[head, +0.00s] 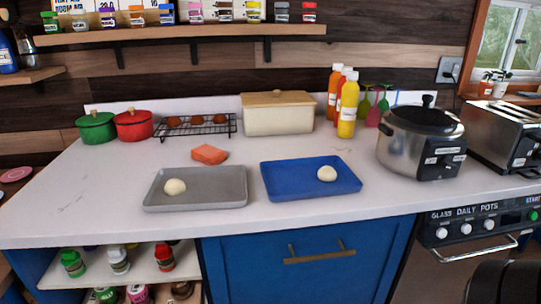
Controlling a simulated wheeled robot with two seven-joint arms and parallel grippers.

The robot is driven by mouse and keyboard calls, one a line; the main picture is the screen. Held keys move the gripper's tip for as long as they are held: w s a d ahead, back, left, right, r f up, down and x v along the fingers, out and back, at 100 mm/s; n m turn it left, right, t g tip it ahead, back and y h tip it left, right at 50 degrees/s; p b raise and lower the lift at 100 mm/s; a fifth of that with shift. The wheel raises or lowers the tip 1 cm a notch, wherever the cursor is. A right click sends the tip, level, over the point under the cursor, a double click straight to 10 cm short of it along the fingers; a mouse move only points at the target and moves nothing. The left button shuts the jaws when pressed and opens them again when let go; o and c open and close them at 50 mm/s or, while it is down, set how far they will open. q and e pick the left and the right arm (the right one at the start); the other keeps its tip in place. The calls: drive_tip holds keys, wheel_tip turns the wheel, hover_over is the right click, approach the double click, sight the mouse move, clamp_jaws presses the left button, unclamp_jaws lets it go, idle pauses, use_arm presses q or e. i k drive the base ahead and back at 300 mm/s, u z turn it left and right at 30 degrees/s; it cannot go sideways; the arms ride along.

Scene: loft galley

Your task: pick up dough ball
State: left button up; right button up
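One pale dough ball (175,187) sits on the left part of a grey tray (220,200). A second dough ball (327,174) sits on the right part of a blue tray (285,188). Both trays lie side by side, apart, near the front of the white counter. No gripper touches either ball. My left gripper is not in view, and no fingers of my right gripper show. A dark form at the bottom right corner may be part of my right arm.
An orange-red block (209,154) lies behind the grey tray. Behind are a wire rack (195,126), a cream bin (278,115), red pot (133,125), green pot (96,127) and bottles (348,105). A cooker (422,140) and toaster (503,135) stand right. The counter's left front is clear.

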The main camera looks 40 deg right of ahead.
sight(326, 174)
drive_tip(key=z, duration=3.6)
drive_tip(key=i, duration=0.95)
drive_tip(key=u, duration=1.65)
